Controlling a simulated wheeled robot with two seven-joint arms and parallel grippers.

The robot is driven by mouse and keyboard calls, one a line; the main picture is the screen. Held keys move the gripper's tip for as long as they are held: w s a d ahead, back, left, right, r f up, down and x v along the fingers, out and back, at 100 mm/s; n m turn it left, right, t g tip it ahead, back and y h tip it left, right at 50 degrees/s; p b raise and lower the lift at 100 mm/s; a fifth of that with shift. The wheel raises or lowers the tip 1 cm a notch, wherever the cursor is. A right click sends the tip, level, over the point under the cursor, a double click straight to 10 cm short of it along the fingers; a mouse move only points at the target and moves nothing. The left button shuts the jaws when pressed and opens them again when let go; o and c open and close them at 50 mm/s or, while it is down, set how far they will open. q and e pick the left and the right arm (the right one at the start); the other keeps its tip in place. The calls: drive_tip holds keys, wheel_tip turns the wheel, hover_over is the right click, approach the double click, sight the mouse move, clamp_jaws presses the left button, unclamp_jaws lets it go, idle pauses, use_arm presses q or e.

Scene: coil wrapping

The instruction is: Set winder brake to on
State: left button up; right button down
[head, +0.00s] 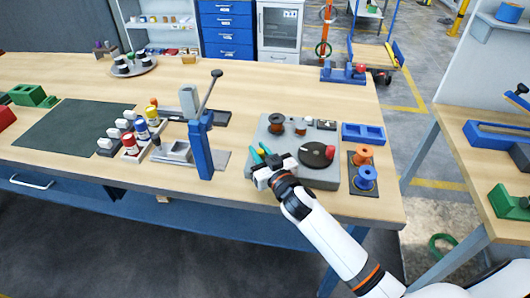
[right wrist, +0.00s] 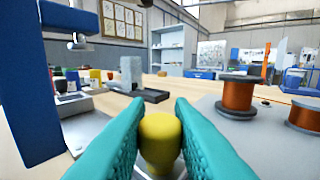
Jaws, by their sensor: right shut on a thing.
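The winder (head: 314,178) is a grey base plate near the right end of the bench. My right gripper (head: 260,153) is at the plate's left front edge. In the right wrist view its teal fingers are closed on both sides of a yellow knob (right wrist: 160,128), with the copper spool (right wrist: 237,96) to the right. The knob's lower part is hidden, and I cannot read any brake marking. My left gripper is not in view.
A blue press with a lever (head: 203,145) stands left of the winder. A black stand with orange and blue spools (head: 364,178) and a blue tray (head: 363,133) are to the right. Several small bottles (head: 130,143) and a dark green mat (head: 70,134) lie farther left.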

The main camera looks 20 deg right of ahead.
drive_tip(key=c, duration=1.7)
unclamp_jaws()
drive_tip(key=shift+a, duration=0.1)
drive_tip(key=o, duration=0.4)
drive_tip(key=shift+w+a, duration=0.15)
drive_tip(key=shift+a, duration=0.05)
drive_tip(key=shift+d, duration=0.1)
drive_tip(key=shift+s, duration=0.35)
drive_tip(key=s, duration=0.3)
drive_tip(key=s+d+b, duration=0.1)
drive_tip(key=s, duration=0.6)
drive_tip(key=shift+s+d+f+b, duration=0.15)
drive_tip(key=shift+s+b, duration=0.05)
drive_tip(key=shift+b, duration=0.1)
drive_tip(key=shift+s, duration=0.45)
